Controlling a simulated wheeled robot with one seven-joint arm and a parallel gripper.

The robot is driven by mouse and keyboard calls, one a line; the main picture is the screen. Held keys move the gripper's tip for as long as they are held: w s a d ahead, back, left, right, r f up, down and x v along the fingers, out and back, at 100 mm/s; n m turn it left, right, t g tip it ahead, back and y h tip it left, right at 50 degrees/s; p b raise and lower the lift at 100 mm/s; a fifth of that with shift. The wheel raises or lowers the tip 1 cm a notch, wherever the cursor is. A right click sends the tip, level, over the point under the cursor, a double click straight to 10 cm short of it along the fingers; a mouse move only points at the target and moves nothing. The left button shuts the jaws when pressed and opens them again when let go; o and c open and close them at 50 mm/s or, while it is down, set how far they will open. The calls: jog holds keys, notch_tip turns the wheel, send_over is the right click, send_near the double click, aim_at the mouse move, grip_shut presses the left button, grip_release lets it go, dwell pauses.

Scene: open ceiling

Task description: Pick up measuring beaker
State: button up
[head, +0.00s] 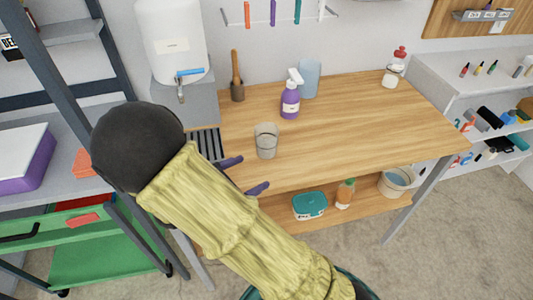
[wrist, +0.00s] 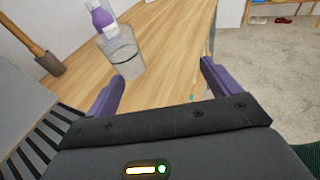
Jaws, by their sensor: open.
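The measuring beaker (head: 266,141) is a clear, greyish cup standing upright on the wooden table near its front left part. In the wrist view the beaker (wrist: 126,58) stands ahead of my gripper, toward the left finger. My gripper (head: 245,175) is open and empty, its two purple fingers just left of and in front of the beaker in the head view. In the wrist view my gripper (wrist: 158,88) has its fingers wide apart, and the beaker is not between them. My arm hides part of the table's front left.
A purple spray bottle (head: 290,100) stands behind the beaker, beside a bluish container (head: 310,78). A brown pot with a wooden handle (head: 237,90) stands at the back left, near a white water tank (head: 175,45). The table's right half (head: 360,120) is mostly clear.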

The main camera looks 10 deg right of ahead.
aim_at(259, 142)
jog(key=a+n+t, duration=0.1)
jog(key=w+a+n+t, duration=0.1)
jog(key=a+t, duration=0.1)
jog(key=w+a+n+t, duration=0.1)
jog(key=a, duration=0.1)
jog(key=shift+a+f+b, duration=0.15)
jog(key=shift+f+b, duration=0.05)
jog(key=shift+b, duration=0.15)
jog(key=x, duration=1.2)
jog(key=shift+w+p, duration=0.1)
jog(key=shift+p, duration=0.2)
jog(key=shift+w+d+r, duration=0.2)
jog(key=shift+w+d, duration=0.05)
jog(key=shift+d, duration=0.3)
jog(key=x, duration=0.4)
jog(key=shift+w+r, duration=0.15)
jog(key=shift+r, duration=0.05)
